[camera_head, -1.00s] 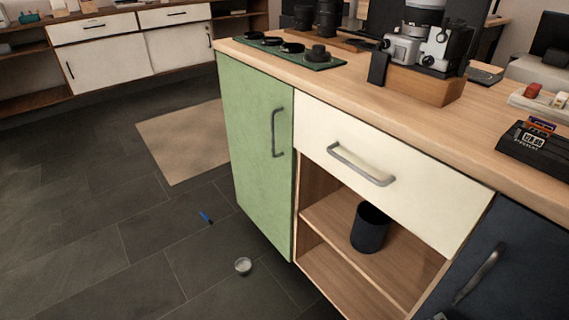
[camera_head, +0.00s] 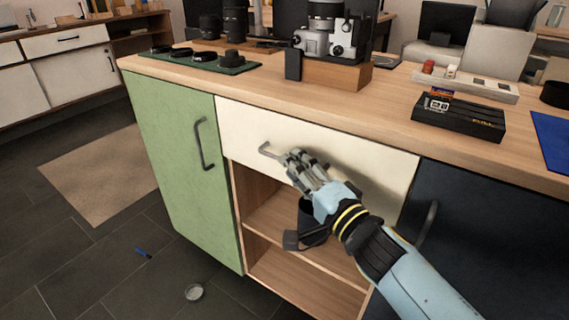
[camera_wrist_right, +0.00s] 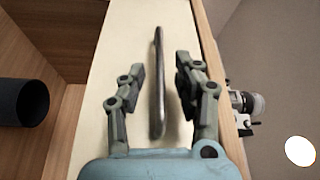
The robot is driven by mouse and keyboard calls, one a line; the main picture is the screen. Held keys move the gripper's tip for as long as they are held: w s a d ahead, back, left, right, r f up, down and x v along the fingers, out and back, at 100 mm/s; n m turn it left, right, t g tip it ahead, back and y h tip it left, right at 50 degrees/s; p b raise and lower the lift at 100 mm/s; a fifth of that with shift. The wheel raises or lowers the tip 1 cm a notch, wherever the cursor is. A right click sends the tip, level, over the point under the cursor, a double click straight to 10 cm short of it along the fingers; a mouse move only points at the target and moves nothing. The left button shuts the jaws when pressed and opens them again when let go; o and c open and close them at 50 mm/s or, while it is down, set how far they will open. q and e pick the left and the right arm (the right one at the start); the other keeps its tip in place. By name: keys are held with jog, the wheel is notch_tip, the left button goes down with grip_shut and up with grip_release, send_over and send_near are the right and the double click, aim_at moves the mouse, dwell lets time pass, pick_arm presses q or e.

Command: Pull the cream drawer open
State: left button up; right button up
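The cream drawer (camera_head: 363,170) is shut under the wooden counter top, between a green door and a dark door. Its grey bar handle (camera_head: 268,151) shows at its left end in the head view; the rest is hidden behind my right gripper (camera_head: 297,158). In the right wrist view the handle (camera_wrist_right: 158,85) runs between the two open fingers of the right gripper (camera_wrist_right: 160,80), with a gap on each side. The drawer front (camera_wrist_right: 120,50) lies behind it. My left gripper is not in view.
Below the drawer is an open shelf with a dark cup (camera_head: 307,216), partly hidden by my arm. The green door (camera_head: 180,150) and dark door (camera_head: 480,230) flank it. A camera (camera_head: 325,40) and a black console (camera_head: 458,117) stand on the counter.

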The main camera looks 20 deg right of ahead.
jog(key=shift+x, duration=1.2)
jog(key=shift+w, duration=0.3)
jog(key=shift+w+a, duration=0.1)
grip_shut()
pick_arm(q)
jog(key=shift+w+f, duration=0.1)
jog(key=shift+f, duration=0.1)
